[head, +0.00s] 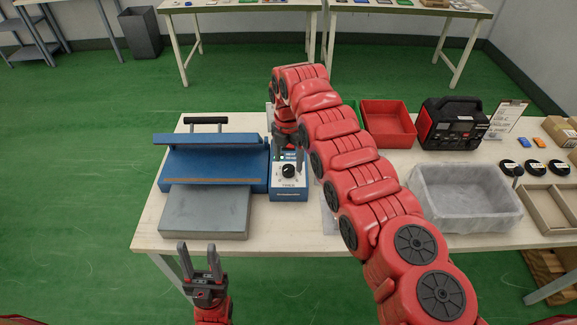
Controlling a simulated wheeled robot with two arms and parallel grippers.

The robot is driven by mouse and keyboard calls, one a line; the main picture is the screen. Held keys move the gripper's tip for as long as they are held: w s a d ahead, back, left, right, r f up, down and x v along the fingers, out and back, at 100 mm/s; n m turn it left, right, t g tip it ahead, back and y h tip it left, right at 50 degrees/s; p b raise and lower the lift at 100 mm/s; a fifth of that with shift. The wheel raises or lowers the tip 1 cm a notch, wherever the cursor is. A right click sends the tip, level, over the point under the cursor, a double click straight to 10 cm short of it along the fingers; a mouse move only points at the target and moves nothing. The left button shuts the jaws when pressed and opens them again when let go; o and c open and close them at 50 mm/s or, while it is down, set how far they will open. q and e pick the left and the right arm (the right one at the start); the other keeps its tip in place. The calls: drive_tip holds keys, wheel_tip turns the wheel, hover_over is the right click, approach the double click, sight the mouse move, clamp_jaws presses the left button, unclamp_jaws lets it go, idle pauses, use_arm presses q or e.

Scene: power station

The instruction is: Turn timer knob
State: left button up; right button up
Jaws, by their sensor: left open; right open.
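The timer is a small blue box (289,194) with a white front panel, standing on the table. Its black round timer knob (289,171) faces up toward the head camera. My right gripper (289,160) reaches over the timer from behind, with its fingers pointing down around the top of the panel, close to the knob. I cannot tell whether a finger touches the knob. The red arm hides part of the area to the right. My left gripper (197,252) is open and empty, fingers up, in front of the table's front edge.
A blue press (212,165) with a grey plate (205,212) stands directly left of the timer. A red bin (388,122), a black-and-red device (452,124) and a lined grey tray (465,197) sit to the right. Free table space is small.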

sight(289, 170)
drive_tip(key=shift+w+f, duration=0.1)
drive_tip(key=shift+f, duration=1.3)
clamp_jaws()
